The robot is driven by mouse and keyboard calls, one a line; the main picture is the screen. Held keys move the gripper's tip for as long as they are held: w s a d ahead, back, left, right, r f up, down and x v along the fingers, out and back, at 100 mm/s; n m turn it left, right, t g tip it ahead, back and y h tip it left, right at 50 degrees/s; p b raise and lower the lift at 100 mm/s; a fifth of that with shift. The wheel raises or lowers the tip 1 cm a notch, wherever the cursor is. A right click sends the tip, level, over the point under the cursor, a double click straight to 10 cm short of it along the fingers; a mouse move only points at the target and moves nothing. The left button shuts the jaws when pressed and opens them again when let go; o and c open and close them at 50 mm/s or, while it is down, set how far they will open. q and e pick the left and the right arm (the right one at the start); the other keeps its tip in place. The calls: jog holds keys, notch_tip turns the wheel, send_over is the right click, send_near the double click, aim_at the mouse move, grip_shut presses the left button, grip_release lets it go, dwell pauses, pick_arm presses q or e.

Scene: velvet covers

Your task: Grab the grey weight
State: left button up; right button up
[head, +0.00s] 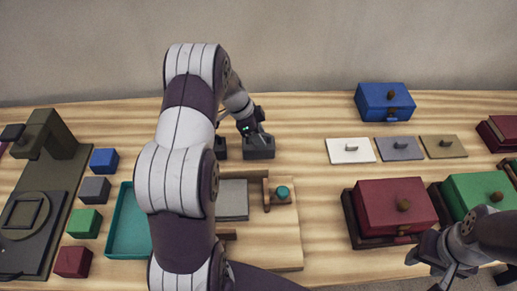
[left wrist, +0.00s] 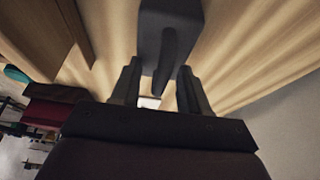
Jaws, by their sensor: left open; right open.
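A dark grey weight (head: 259,150) stands on the wooden table at the back, right of my left arm. My left gripper (head: 252,126) is open and points down just above it. In the left wrist view the grey weight (left wrist: 180,22) shows beyond the open fingers of my left gripper (left wrist: 158,85), with a dark upright part between the fingertips. I cannot tell whether the fingers touch it. A second dark block (head: 220,149) stands to its left, partly hidden by my arm. My right gripper (head: 445,260) is open at the lower right, away from the weight.
A wooden board (head: 286,230) with a grey plate (head: 233,200) and a teal knob (head: 283,192) lies in front, partly behind my left arm. Left are a teal tray (head: 125,232) and several cubes. Right are a red box (head: 393,207), a blue box (head: 385,101) and flat lids (head: 398,149).

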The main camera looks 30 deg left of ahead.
pick_arm(q)
jog(key=shift+w+f, duration=0.1)
grip_shut()
dwell(1.2)
jog(key=shift+w, duration=0.1)
